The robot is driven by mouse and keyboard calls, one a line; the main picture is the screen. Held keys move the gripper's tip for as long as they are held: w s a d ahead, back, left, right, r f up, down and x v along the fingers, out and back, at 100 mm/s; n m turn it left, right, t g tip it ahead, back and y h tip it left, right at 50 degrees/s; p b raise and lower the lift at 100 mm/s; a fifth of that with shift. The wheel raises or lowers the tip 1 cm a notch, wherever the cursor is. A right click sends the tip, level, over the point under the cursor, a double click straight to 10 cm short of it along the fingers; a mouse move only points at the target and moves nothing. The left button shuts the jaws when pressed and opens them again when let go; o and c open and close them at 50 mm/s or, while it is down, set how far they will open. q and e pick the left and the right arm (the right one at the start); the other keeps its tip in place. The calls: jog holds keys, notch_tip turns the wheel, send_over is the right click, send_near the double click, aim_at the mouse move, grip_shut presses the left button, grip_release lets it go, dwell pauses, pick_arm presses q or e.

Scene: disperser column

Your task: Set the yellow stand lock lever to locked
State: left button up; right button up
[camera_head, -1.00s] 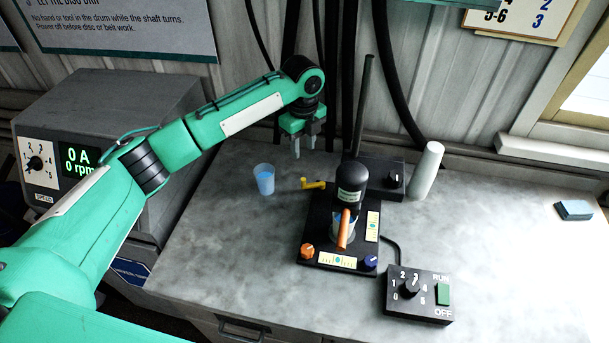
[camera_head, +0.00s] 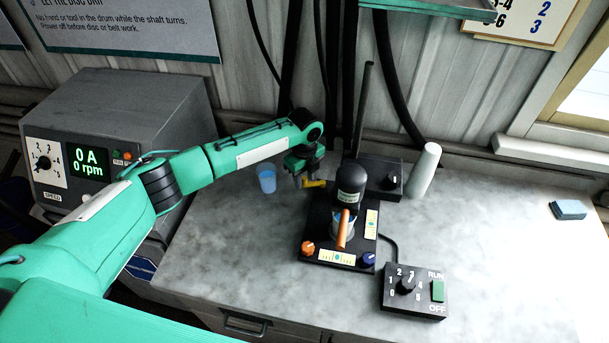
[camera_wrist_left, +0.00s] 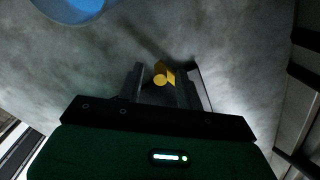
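The yellow lock lever (camera_head: 315,183) sticks out on the left side of the black stand (camera_head: 318,222), near the base of its post. My left gripper (camera_head: 309,177) is down at the lever, pointing downward. In the left wrist view the lever (camera_wrist_left: 161,76) lies between the two fingers of my left gripper (camera_wrist_left: 160,84), with a gap visible around it, so the fingers look open. Whether a finger touches the lever I cannot tell. My right gripper is not in view.
A blue cup (camera_head: 266,179) stands just left of my left gripper. A dispersing head (camera_head: 349,185) is on the stand, and a white cylinder (camera_head: 423,170) stands to its right. A control box (camera_head: 414,291) lies in front.

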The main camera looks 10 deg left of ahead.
pick_arm(q)
grip_shut()
jog(key=n+p, duration=0.1)
jog(key=s+n+p, duration=0.1)
jog(key=shift+s+d+r+n+p, duration=0.1)
jog(key=shift+d+r+n+p, duration=0.1)
jog(key=shift+d+n+p, duration=0.15)
jog(key=n+p, duration=0.1)
jog(key=n, duration=0.1)
jog(key=s+d+n+p, duration=0.1)
jog(key=shift+s+d+n+p, duration=0.15)
jog(key=shift+n+p, duration=0.2)
jog(key=shift+p, duration=0.05)
jog(key=n+p, duration=0.1)
jog(key=d+n, duration=0.1)
jog(key=shift+s+n+p, duration=0.3)
jog(key=shift+p, duration=0.05)
jog(key=shift+s+d+f+n+p, duration=0.1)
jog(key=shift+d+n+p, duration=0.35)
jog(key=shift+n, duration=0.4)
jog(key=shift+s+d+f+n+p, duration=0.1)
jog(key=shift+d+n+p, duration=0.3)
jog(key=shift+n, duration=0.45)
